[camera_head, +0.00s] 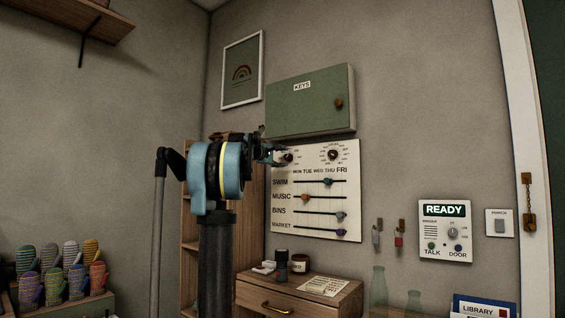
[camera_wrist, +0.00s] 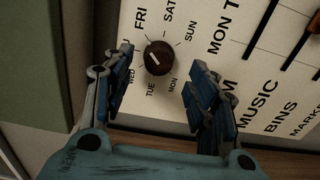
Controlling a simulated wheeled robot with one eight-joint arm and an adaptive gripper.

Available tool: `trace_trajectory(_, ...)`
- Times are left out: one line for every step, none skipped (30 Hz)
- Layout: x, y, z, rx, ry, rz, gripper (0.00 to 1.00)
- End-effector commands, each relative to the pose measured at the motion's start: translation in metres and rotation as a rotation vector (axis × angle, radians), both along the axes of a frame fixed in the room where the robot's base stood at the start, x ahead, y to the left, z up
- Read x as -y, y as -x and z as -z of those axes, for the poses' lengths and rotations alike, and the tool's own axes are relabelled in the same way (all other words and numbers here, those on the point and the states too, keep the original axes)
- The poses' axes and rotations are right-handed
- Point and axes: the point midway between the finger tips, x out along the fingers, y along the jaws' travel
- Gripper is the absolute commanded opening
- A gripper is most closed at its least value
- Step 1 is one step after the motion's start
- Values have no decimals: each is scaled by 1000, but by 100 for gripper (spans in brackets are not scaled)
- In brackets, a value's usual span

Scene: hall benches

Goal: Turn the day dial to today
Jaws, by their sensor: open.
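The day dial is a dark round knob (camera_wrist: 158,57) on the white wall board (camera_head: 313,225). Day names ring it; FRI, SAT, SUN, MON, TUE and WED show in the wrist view, while my left finger partly covers the lettering beside WED. A pale mark shows on the knob's face. In the head view the left knob (camera_head: 288,157) is partly behind my gripper (camera_head: 277,150). In the wrist view my gripper (camera_wrist: 160,62) is open, one finger on each side of the knob, with gaps to it. I cannot tell the depth to the board.
A second dial (camera_head: 333,154) sits right of it, above several sliders (camera_head: 327,182). A green key cabinet (camera_head: 310,100) juts out just above the board. A wooden chest (camera_head: 300,295) with small jars stands below. An intercom panel (camera_head: 445,230) reading READY is at right.

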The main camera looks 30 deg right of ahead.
Motion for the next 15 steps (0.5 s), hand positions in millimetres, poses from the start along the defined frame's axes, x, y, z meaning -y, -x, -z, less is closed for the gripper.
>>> trace_trajectory(-11,3,0,0,0,-4,53)
trace_trajectory(-16,5,0,0,0,-4,53)
trace_trajectory(-23,8,0,0,0,-3,53)
trace_trajectory(-28,10,0,0,0,-3,53)
trace_trajectory(-34,12,0,0,0,-4,53)
trace_trajectory(-41,14,1,0,0,-4,53)
trace_trajectory(-45,17,1,0,0,-3,53)
trace_trajectory(-49,18,1,0,-1,-3,53)
trace_trajectory(-55,20,1,0,-1,-4,53)
trace_trajectory(-59,21,1,0,-1,-4,53)
trace_trajectory(-62,23,1,0,-1,-3,53)
trace_trajectory(-66,25,1,0,-1,-2,53)
trace_trajectory(-68,26,1,0,-1,-2,53)
trace_trajectory(-70,26,1,0,-1,-2,53)
trace_trajectory(-73,27,1,0,-1,-3,53)
